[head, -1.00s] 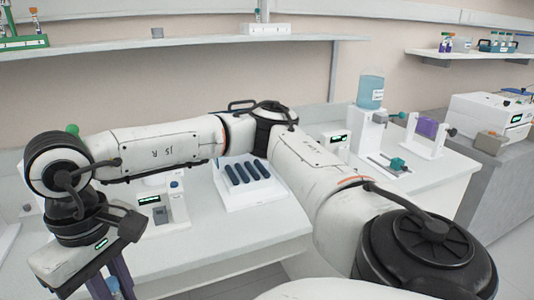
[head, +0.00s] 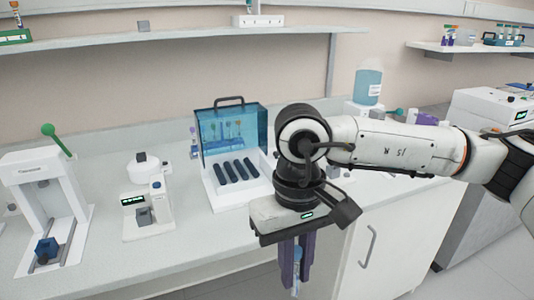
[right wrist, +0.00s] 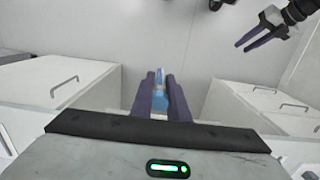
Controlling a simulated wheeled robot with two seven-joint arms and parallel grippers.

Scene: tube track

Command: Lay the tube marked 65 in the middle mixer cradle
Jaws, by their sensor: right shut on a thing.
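My right gripper (head: 297,262) is shut on a tube (head: 296,256) with a blue part between its purple fingers, held in front of the bench's front edge. The tube also shows in the right wrist view (right wrist: 159,93); no number on it can be read. The mixer (head: 222,200) is a white device on the bench with several dark, parallel cradles (head: 237,170) that look empty. Its see-through blue lid (head: 228,127) stands raised behind them. The mixer is left of and beyond the gripper. My left gripper (right wrist: 262,32) shows in the right wrist view, open and empty.
A white frame device with a green-knobbed lever (head: 48,131) stands at far left. A small white device with a display (head: 147,212) stands between it and the mixer. A blue bottle (head: 368,85) is behind my right arm. Bench front left of the gripper is clear.

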